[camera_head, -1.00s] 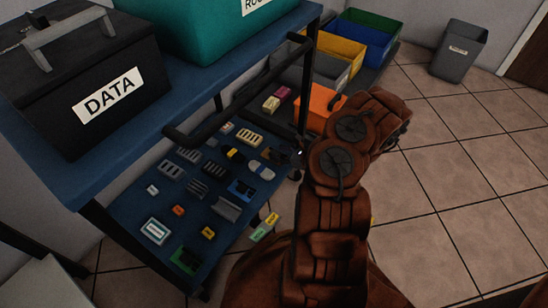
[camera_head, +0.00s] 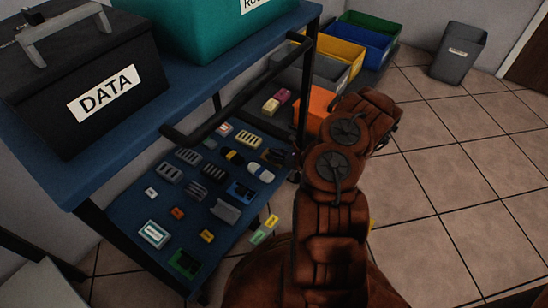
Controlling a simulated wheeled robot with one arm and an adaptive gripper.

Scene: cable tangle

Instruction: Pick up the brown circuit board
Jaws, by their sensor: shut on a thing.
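My gripper (camera_head: 280,157) shows small and dark at the right edge of the cart's blue lower shelf (camera_head: 135,205), left of my brown arm. It is shut on a small dark, brownish thing (camera_head: 271,154), low at the shelf. The thing is mostly hidden by the fingers, and I cannot tell surely that it is the brown circuit board. I cannot tell whether it still touches the shelf. No other brown board stands out clearly in the head view.
Several small parts lie close around the gripper, among them a white-and-grey piece (camera_head: 260,173) and a blue board (camera_head: 240,191). The cart's black handle (camera_head: 225,108) and blue top shelf (camera_head: 75,185) are above. An orange bin (camera_head: 315,108) stands behind. Floor at right is clear.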

